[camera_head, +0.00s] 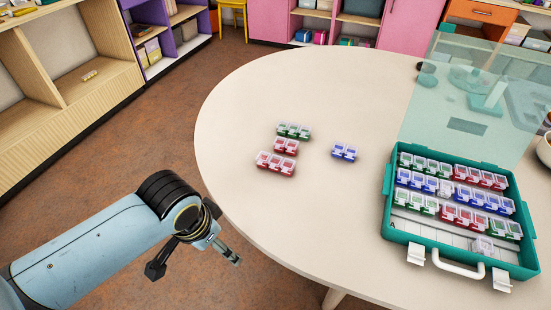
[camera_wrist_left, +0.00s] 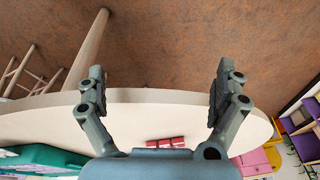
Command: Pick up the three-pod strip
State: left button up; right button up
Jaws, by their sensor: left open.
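Four pod strips lie loose on the table. A green strip (camera_head: 293,130) is at the back and looks three pods long. A shorter red strip (camera_head: 286,147) is just in front of it. A longer red strip (camera_head: 275,163), seemingly three pods, is nearest my left arm. A short blue strip (camera_head: 344,152) lies apart to the right. My left gripper (camera_head: 196,264) is open and empty, off the table's near-left edge, apart from all strips. In the left wrist view its spread fingers (camera_wrist_left: 160,82) frame the table edge, with a partly hidden red strip (camera_wrist_left: 165,142) below.
An open teal case (camera_head: 387,205) with a clear lid (camera_head: 460,90) stands at the right, holding rows of green, red and blue pods. Its white handle (camera_head: 460,268) faces the near side. The tabletop around the loose strips is clear. Shelves (camera_head: 100,75) stand beyond the floor at left.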

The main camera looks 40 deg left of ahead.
pick_arm(q)
jog(key=shift+n+g, duration=0.7)
jog(key=shift+n, duration=0.2)
jog(key=w+r, duration=0.2)
jog(key=w, duration=0.3)
jog(key=w+r+p, duration=0.1)
jog(key=w+r, duration=0.1)
jog(key=w, duration=0.2)
jog(key=w+a+r, duration=0.1)
jog(key=w+r, duration=0.2)
jog(key=w, duration=0.2)
jog(key=shift+w, duration=0.35)
jog(key=w+r+n+g+h+p, duration=0.1)
jog(key=w+r, duration=0.5)
jog(key=w, duration=0.2)
send_over(276, 160)
jog(key=f, duration=0.5)
jog(key=shift+s+d, duration=0.15)
jog(key=shift+s, duration=0.2)
jog(key=f, duration=0.1)
jog(key=f+b, duration=0.1)
jog(key=f, duration=0.3)
jog(key=shift+w+a+f+b, duration=0.2)
jog(key=shift+w+b, duration=0.15)
jog(key=c, duration=0.9)
jog(key=shift+r, duration=0.2)
jog(key=shift+c, duration=0.2)
